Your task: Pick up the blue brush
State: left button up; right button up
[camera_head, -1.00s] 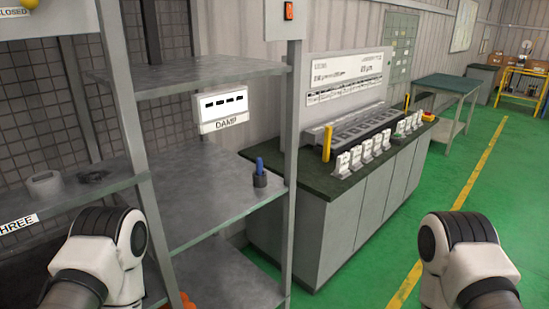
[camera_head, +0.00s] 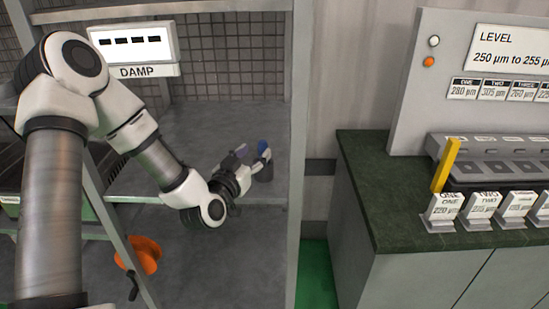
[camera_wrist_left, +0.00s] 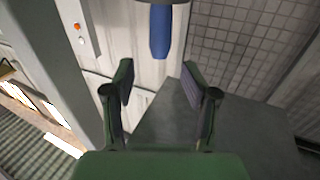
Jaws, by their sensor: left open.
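The blue brush (camera_head: 263,148) stands upright in a small dark cup (camera_head: 266,170) near the front right corner of a grey shelf. My left gripper (camera_head: 251,157) is at the brush, with its fingers open and apart. In the left wrist view the blue brush (camera_wrist_left: 160,32) shows at the top centre, beyond the open fingers (camera_wrist_left: 160,88) and in line with the gap between them. Nothing is held. Whether a finger touches the brush or the cup cannot be told. My right gripper is out of view.
The shelf's grey upright (camera_head: 301,150) stands just right of the cup. A DAMP sign (camera_head: 140,72) hangs at the upper left. An orange object (camera_head: 140,255) lies below the shelf. A dark-topped cabinet (camera_head: 370,190) with white labelled blocks stands to the right.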

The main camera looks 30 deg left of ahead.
aim_at(261, 145)
pick_arm(q)
jog(key=shift+w+a+r, duration=0.1)
jog(key=shift+w+r, duration=0.05)
jog(key=shift+w, duration=0.3)
jog(key=shift+w+a+p, duration=0.2)
jog(key=shift+w+p, duration=0.05)
jog(key=shift+p, duration=0.1)
jog(key=w+p, duration=0.1)
jog(key=w, duration=0.3)
jog(key=shift+w+a, duration=0.1)
jog(key=shift+w, duration=0.1)
jog(key=shift+w+f, duration=0.2)
jog(key=shift+f, duration=0.05)
jog(key=shift+s, duration=0.2)
jog(key=shift+c, duration=0.7)
jog(key=shift+s+a+r, duration=0.1)
jog(key=c, duration=0.6)
grip_shut()
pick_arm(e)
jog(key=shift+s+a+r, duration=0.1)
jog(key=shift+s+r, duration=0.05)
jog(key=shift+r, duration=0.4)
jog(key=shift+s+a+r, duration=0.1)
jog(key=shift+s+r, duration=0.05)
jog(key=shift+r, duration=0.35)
